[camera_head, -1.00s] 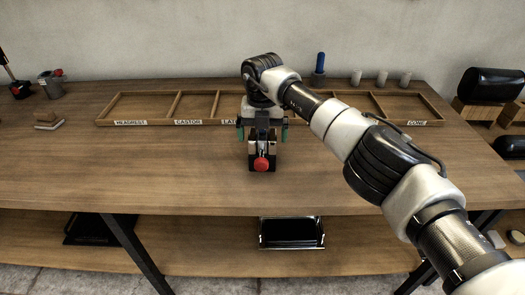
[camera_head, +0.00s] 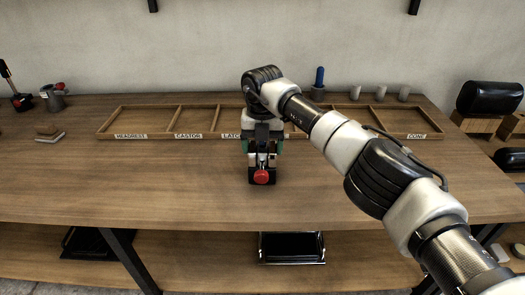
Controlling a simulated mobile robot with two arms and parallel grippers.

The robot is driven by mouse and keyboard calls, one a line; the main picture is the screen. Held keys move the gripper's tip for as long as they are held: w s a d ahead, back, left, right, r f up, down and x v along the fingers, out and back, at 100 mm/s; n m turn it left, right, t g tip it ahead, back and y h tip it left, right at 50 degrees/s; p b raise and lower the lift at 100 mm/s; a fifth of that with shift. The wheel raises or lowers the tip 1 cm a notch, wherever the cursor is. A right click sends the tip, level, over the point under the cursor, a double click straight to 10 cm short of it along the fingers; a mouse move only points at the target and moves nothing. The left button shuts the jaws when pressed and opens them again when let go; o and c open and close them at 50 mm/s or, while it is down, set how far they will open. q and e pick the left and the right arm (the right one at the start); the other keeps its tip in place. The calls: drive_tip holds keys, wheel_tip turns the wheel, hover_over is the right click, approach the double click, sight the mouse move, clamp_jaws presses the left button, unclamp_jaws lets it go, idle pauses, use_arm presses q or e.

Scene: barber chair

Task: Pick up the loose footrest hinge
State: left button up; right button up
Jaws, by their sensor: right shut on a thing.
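My right arm reaches in from the right, and my right gripper (camera_head: 262,154) points down over the middle of the workbench. It is shut on a small dark part with a metal piece and a round red knob (camera_head: 261,177), which looks like the hinge. The part is at or just above the bench top in front of the tray; I cannot tell if it touches the wood. The fingers hide its upper portion. My left gripper is not in view.
A long wooden compartment tray (camera_head: 119,119) with labels lies behind the gripper. A blue-handled tool (camera_head: 319,78) and several small grey cylinders stand at the back. A grey container (camera_head: 53,99) and a small block (camera_head: 48,134) are at the left. The bench front is clear.

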wheel_tip(320, 180, up, 4)
drive_tip(key=shift+d+f+b, duration=0.15)
drive_tip(key=shift+f+b, duration=0.05)
drive_tip(key=shift+b, duration=0.1)
use_arm(q)
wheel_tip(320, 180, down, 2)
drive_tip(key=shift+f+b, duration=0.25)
drive_tip(key=shift+b, duration=0.7)
use_arm(e)
drive_tip(key=s+d+r, duration=0.6)
drive_tip(key=d+r, duration=0.1)
drive_tip(key=d, duration=0.2)
drive_tip(key=shift+d, duration=0.35)
drive_tip(key=shift+f, duration=0.15)
